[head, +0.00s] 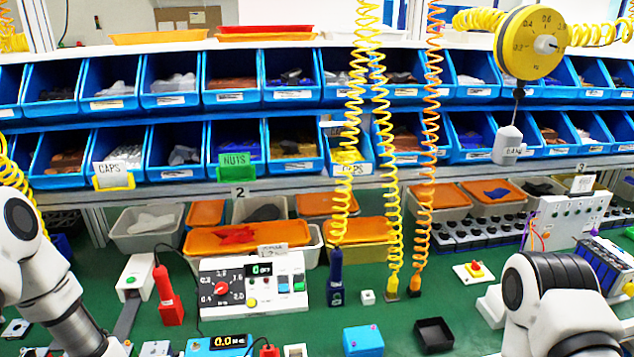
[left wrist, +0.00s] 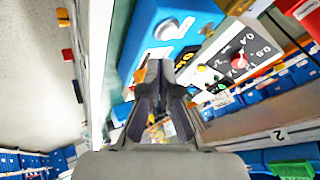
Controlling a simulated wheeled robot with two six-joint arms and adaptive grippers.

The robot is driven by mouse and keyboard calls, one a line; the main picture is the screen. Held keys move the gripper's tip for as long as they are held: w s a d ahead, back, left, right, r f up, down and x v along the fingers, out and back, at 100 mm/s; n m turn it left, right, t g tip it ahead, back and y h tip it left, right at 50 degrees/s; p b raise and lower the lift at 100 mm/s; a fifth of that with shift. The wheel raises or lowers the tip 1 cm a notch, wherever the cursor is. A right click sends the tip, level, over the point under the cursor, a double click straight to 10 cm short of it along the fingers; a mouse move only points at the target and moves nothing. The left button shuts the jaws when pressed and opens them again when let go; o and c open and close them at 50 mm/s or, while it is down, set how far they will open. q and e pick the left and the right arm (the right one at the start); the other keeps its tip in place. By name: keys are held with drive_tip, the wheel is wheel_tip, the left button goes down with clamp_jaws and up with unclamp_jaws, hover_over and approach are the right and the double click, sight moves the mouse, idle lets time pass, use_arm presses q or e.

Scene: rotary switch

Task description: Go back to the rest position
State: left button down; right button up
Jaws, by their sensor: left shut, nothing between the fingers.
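The white control box (head: 275,308) stands on the green worktop (head: 140,250), with a red rotary knob (head: 221,288) on a dial face, a small display and several buttons. In the left wrist view the red knob (left wrist: 239,62) shows at the upper right, apart from my gripper. My left gripper (left wrist: 160,70) is shut and empty in the left wrist view, with its dark fingers pointing towards the blue meter (left wrist: 150,30). In the head view only my two arms show, at the left and right lower corners; both grippers are out of sight there.
The blue meter (head: 218,345) sits in front of the control box. A red handheld device (head: 168,300), a blue box (head: 363,341) and a black tray (head: 434,335) are nearby. Coiled yellow cables (head: 390,200) hang over the worktop. Blue bins (head: 235,150) line the shelves behind.

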use_arm(q)
drive_tip(key=s+d+f+g, duration=0.4)
drive_tip(key=s+d+f, duration=0.2)
drive_tip(key=s+f, duration=0.4)
drive_tip(key=s+n+g+y, duration=0.2)
drive_tip(key=s+n+g, duration=0.1)
drive_tip(key=s+n, duration=0.9)
drive_tip(key=s, duration=0.3)
drive_tip(key=shift+d+f+g+b, duration=0.35)
drive_tip(key=shift+d+g+b, duration=0.05)
